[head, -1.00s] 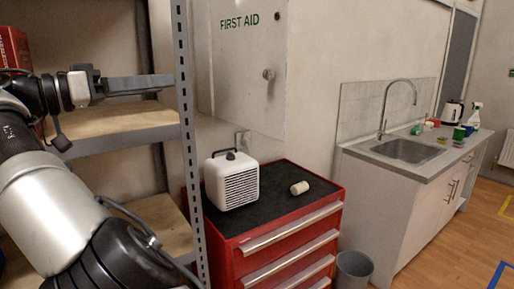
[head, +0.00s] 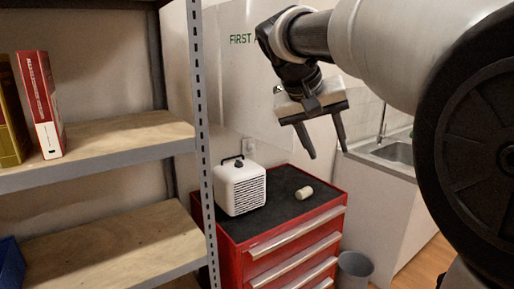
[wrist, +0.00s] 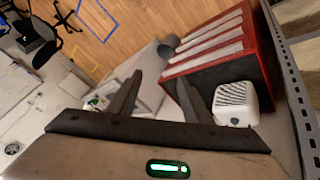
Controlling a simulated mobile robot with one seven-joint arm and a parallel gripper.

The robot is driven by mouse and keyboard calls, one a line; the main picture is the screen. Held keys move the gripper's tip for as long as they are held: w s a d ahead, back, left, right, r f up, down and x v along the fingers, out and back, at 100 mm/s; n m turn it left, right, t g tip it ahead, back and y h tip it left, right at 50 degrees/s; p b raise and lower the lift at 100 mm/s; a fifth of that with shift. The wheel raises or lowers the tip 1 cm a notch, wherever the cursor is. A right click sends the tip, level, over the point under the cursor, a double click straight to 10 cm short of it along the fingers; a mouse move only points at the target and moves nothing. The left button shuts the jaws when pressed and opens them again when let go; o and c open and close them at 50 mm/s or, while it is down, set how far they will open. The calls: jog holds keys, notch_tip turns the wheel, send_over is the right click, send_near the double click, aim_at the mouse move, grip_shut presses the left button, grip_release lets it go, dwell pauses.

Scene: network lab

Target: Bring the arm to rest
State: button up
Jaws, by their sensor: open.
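My gripper (head: 326,141) hangs at the upper middle of the head view, its two dark fingers spread apart and pointing down. Nothing is between the fingers. It appears above and in front of the red tool chest (head: 285,248). My arm reaches in from the right side of the head view and hides part of the sink and the wall cabinet.
A white heater (head: 240,188) and a small pale cylinder (head: 304,192) stand on the chest's black top. A metal shelf (head: 100,150) with books (head: 40,103) fills the left. A grey bin (head: 354,270) stands right of the chest, by the sink counter (head: 380,205).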

jog(key=s+f+y+p, duration=0.1)
jog(key=s+f, duration=0.3)
jog(key=s, duration=0.4)
jog(key=s+f+n+y+p, duration=0.1)
jog(key=s+f+y, duration=0.1)
jog(key=s+f, duration=0.2)
jog(key=s+f+n+t+y+p, duration=0.1)
jog(key=s+f+y, duration=0.1)
jog(key=s, duration=0.9)
jog(key=shift+s+a+f+p, duration=0.3)
jog(key=shift+s+a+f, duration=0.1)
jog(key=shift+f, duration=0.5)
jog(key=c, duration=0.4)
jog(key=shift+o, duration=0.2)
jog(key=shift+w, duration=0.15)
